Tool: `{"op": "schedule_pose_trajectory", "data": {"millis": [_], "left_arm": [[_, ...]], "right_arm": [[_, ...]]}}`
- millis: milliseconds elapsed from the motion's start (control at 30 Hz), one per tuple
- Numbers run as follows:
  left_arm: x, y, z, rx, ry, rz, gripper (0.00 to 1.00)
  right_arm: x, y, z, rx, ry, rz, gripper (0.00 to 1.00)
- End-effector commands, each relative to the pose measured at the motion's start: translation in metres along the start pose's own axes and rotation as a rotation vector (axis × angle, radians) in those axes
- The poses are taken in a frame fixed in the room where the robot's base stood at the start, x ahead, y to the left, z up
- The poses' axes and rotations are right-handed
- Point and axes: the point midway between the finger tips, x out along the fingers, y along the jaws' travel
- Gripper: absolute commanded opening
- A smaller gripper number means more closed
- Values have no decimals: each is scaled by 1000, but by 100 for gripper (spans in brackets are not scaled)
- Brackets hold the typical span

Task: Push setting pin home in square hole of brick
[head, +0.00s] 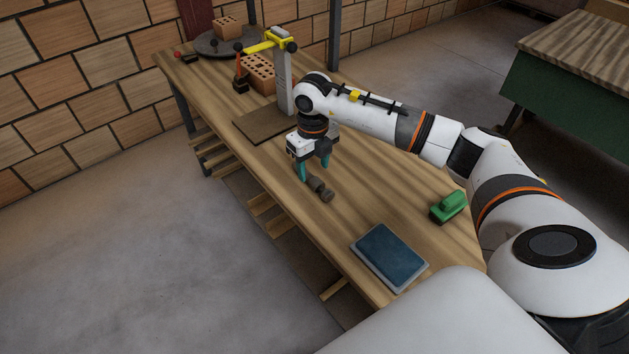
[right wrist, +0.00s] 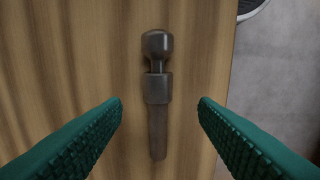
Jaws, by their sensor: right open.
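The dark setting pin (head: 321,188) lies on its side on the wooden bench, near the front edge. In the right wrist view the pin (right wrist: 157,88) has a rounded knob, a thick collar and a narrower shank. My right gripper (head: 313,170) is open just above the pin. Its two teal fingers stand apart on either side of the shank, not touching it. A perforated brick (head: 258,73) sits by the gantry's grey post; another brick (head: 227,27) is on a round dark plate. I cannot make out a square hole in either. My left gripper is not in view.
The gantry's grey post (head: 282,82) with a yellow arm (head: 262,44) stands behind a flat brown board (head: 262,124). A blue pad (head: 388,257) and a green block-shaped tool (head: 449,206) lie on the near bench. The bench between pin and pad is clear.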

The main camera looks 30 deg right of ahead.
Motion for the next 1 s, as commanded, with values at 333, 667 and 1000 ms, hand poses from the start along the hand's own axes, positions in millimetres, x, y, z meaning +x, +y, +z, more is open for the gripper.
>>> {"op": "schedule_pose_trajectory", "data": {"millis": [333, 667, 1000], "left_arm": [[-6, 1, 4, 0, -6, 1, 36], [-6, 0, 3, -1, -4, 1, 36], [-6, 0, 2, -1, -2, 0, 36]], "right_arm": [[41, 2, 2, 0, -3, -1, 54], [41, 3, 1, 0, -1, -1, 34], [40, 3, 1, 0, 0, -1, 0]]}}
